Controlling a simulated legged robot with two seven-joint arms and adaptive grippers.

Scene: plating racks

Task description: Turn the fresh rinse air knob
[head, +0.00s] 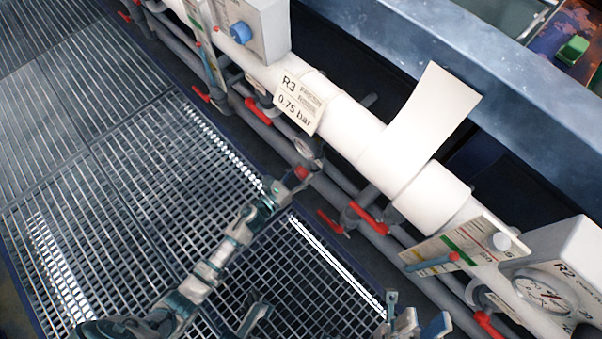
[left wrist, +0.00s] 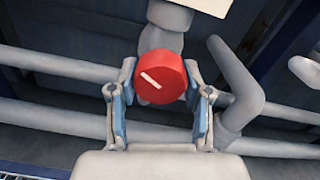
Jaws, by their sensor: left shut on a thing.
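A round red knob (left wrist: 161,78) with a white pointer line faces the left wrist view, on a grey valve on the pipework. The line slants down to the right. The knob also shows in the head view (head: 301,173), below the white pipe. My left gripper (head: 284,188) reaches it there. In the left wrist view its two blue-padded fingers (left wrist: 160,92) stand on either side of the knob and are shut on it. My right gripper (head: 414,321) is at the bottom of the head view, its fingers apart and nothing seen between them.
A thick white pipe (head: 340,126) runs diagonally, with an R3 0.75 bar label (head: 299,103) and an R2 gauge (head: 543,293). Several red levers, such as one by the grey pipes (head: 368,218), stick out nearby. Metal grating (head: 110,190) covers the floor at left.

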